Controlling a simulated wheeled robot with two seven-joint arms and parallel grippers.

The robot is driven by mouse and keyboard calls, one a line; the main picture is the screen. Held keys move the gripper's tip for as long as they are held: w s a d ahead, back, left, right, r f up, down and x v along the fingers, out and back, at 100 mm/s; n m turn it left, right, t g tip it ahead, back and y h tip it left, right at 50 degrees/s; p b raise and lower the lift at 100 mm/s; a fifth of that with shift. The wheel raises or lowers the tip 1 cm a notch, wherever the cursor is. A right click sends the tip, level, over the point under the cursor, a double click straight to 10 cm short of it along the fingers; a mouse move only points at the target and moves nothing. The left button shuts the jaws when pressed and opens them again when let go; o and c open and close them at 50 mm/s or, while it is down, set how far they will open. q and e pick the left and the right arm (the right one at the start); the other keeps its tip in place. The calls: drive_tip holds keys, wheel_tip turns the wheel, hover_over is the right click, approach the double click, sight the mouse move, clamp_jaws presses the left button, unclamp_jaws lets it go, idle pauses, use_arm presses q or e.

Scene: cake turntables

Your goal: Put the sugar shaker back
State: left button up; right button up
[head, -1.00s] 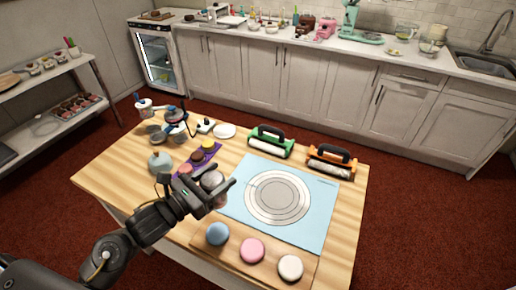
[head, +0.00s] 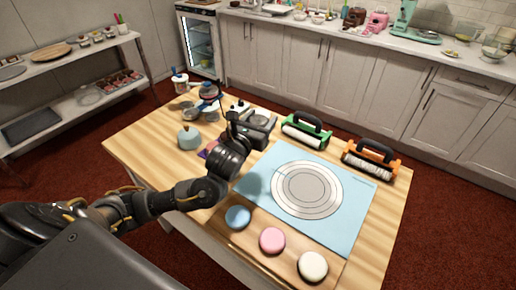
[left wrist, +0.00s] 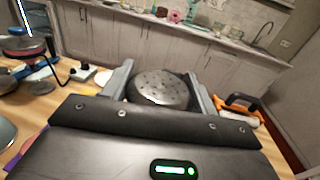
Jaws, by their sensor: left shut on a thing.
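The sugar shaker (left wrist: 160,88) shows in the left wrist view as a grey metal dome with small holes on top. It sits between the two fingers of my left gripper (head: 258,124), which is shut on it. My right gripper is in neither view.
A blue mat (head: 352,222) with a round turntable (head: 307,189) lies right of my arm. Blue, pink and white discs line the front. A blue-grey pot (head: 188,138) and a small stand (head: 209,97) are at left.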

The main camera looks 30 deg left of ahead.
use_arm(q)
drive_tip(key=w+a+f+p, duration=0.1)
drive_tip(key=w+a+f, duration=0.5)
drive_tip(key=w+f, duration=0.3)
drive_tip(key=w, duration=0.3)
drive_tip(key=shift+w+a+f+p, duration=0.2)
drive_tip(key=shift+w+f+p, duration=0.05)
drive_tip(key=shift+f+p, duration=0.05)
wheel_tip(320, 180, down, 3)
drive_tip(key=shift+w+a+r+p, duration=0.1)
drive_tip(key=shift+p, duration=0.25)
drive_tip(key=shift+f, duration=0.3)
drive_tip(key=shift+f, duration=0.15)
drive_tip(key=o, duration=1.1)
drive_tip(key=shift+o, duration=0.2)
